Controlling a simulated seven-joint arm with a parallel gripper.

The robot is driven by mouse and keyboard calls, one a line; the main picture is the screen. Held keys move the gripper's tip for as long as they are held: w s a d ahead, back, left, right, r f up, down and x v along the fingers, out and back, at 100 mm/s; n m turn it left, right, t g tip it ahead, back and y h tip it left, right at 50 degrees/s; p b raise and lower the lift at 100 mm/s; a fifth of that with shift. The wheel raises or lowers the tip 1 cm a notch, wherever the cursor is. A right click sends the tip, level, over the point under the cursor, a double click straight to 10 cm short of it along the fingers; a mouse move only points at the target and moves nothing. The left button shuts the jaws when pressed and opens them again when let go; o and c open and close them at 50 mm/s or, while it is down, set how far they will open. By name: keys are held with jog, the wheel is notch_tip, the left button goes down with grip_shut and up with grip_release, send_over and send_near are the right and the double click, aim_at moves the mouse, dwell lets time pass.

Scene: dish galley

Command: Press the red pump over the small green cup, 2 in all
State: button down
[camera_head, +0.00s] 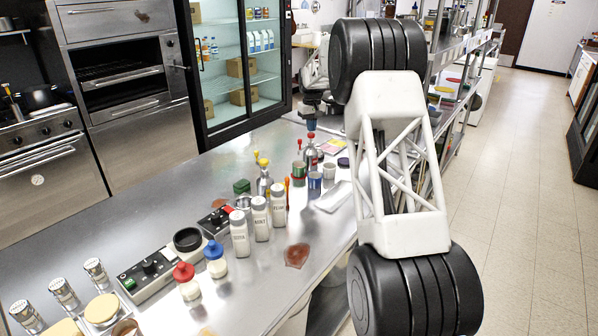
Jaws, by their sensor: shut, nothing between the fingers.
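A silver pump bottle with a red top (311,153) stands on the steel counter, small and far in the head view. A small green cup (299,172) stands just in front of it, to the left, and seems to have some red on it. I cannot tell whether the pump's spout is over the cup. My gripper (311,115) is beyond my large arm links, above and slightly behind the red-topped pump. It is shut and empty, pointing down. It looks apart from the pump, but the distance is hard to judge.
A blue cup (315,181) and a grey cup (329,171) stand beside the green one. A yellow-topped pump bottle (264,181) stands to the left. Several white shakers (260,220) are nearer. A white tray (333,197) lies at the right edge.

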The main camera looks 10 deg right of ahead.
jog(key=shift+r, duration=0.6)
jog(key=shift+f, duration=1.9)
jog(key=shift+r, duration=0.1)
dwell(0.3)
jog(key=shift+r, duration=1.8)
jog(key=shift+r, duration=0.1)
notch_tip(320, 180, up, 6)
jog(key=shift+f, duration=0.1)
dwell(0.5)
